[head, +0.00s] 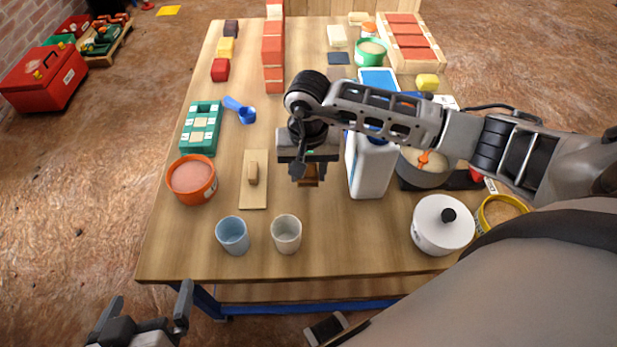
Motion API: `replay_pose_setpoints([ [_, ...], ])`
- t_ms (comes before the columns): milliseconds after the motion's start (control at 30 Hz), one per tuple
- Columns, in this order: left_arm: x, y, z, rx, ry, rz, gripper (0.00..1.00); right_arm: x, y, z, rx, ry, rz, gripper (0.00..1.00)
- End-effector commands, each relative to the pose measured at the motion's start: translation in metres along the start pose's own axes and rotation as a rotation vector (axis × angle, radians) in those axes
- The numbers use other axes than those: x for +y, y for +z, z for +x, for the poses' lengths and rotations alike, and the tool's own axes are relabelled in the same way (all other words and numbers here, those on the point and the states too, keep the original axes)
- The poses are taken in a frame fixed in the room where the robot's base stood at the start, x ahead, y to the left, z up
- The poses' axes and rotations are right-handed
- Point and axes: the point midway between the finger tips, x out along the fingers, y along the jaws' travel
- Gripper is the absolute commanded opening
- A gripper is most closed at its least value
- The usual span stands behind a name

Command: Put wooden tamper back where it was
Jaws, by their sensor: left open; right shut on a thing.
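My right gripper (306,165) hangs over the middle of the table (220,265), pointing down. It is shut on a small brown wooden thing (310,181), which seems to be the wooden tamper. Most of it is hidden by the gripper, and I cannot tell whether it touches the table. My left gripper (150,298) is open and empty at the lower left, off the table's front edge.
A wooden float (253,195) lies left of my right gripper, and a white jug (370,170) stands close on its right. Two cups (233,236) (286,234) stand in front. A brick stack (273,60) stands behind. An orange bowl (192,180) is at the left.

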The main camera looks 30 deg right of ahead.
Motion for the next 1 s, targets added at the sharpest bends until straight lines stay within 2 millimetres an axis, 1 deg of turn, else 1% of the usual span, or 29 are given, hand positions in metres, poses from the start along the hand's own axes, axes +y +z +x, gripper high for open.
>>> replay_pose_setpoints([
  [100, 0.000, 0.000, 0.000, 0.001, 0.000, 0.000, 1.00, 0.002, 0.002, 0.020, -0.006, 0.002, 0.002, 0.18],
  [200, 0.000, 0.000, 0.001, 0.001, 0.000, 0.000, 1.00, 0.002, 0.001, 0.031, -0.003, 0.001, 0.002, 0.18],
  [433, 0.000, 0.000, 0.001, 0.002, 0.000, 0.000, 1.00, 0.002, 0.000, 0.032, 0.000, 0.001, 0.001, 0.18],
  [567, -0.001, 0.003, 0.003, 0.005, 0.000, 0.001, 1.00, 0.002, 0.000, 0.036, 0.000, 0.002, 0.001, 0.18],
  [600, 0.000, 0.000, 0.002, 0.006, 0.000, 0.001, 1.00, 0.002, 0.000, 0.035, 0.000, 0.002, 0.001, 0.52],
  [633, 0.000, 0.000, 0.001, 0.007, 0.000, 0.001, 1.00, 0.002, 0.000, 0.034, -0.001, 0.002, 0.001, 0.61],
  [667, 0.000, -0.001, 0.001, 0.008, 0.000, 0.001, 1.00, 0.002, 0.000, 0.034, -0.001, 0.002, 0.001, 0.63],
  [900, 0.001, -0.004, 0.000, 0.015, 0.001, 0.002, 1.00, 0.002, 0.000, 0.034, -0.001, 0.001, 0.001, 0.63],
  [1000, 0.001, -0.008, -0.002, 0.014, 0.002, 0.001, 1.00, 0.001, 0.000, 0.029, -0.001, 0.001, 0.001, 0.63],
])
